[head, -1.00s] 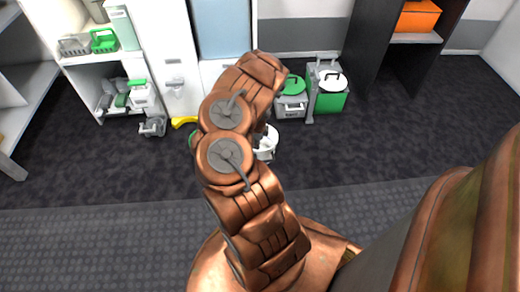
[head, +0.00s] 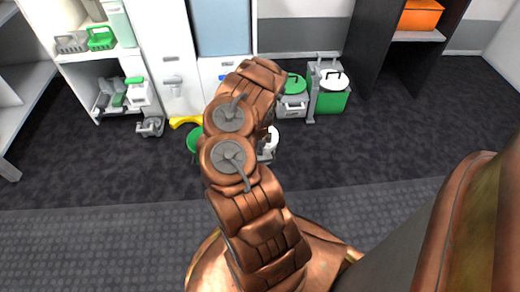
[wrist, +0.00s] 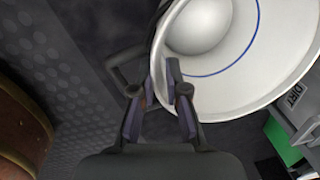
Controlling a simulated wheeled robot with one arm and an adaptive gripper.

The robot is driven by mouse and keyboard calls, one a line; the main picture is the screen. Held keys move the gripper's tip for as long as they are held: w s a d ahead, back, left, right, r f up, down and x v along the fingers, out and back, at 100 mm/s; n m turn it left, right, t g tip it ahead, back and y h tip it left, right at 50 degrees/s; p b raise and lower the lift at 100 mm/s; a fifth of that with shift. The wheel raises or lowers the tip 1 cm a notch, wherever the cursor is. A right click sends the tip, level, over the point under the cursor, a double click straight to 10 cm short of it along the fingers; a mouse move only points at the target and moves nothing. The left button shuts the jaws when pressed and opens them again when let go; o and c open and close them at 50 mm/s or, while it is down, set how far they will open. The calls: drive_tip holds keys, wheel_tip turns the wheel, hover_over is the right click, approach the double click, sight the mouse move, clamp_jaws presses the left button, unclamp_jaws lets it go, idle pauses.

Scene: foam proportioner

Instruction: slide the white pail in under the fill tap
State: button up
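The white pail (wrist: 236,95) fills the upper right of the wrist view, with a blue line round its inside. In the head view the pail (head: 272,138) is mostly hidden behind my arm. A dark side handle (wrist: 118,70) sticks out left of its rim. My gripper (wrist: 159,82) is at the left rim, with a gap between its fingers. The right fingertip overlaps the pail's inside, the left one is near the handle. Whether they clamp the rim or handle is unclear. I cannot make out the fill tap.
A green tub with a white lid (head: 331,100) and a grey bin with a green lid (head: 293,105) stand behind the pail. A yellow object (head: 185,121) and a green round thing (head: 193,139) lie left of my arm. Floor is clear at right.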

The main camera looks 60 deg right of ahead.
drive_tip(key=shift+w+d+f+b, duration=0.15)
drive_tip(key=shift+f+b, duration=0.7)
drive_tip(key=shift+f, duration=0.6)
drive_tip(key=shift+c, duration=0.3)
clamp_jaws()
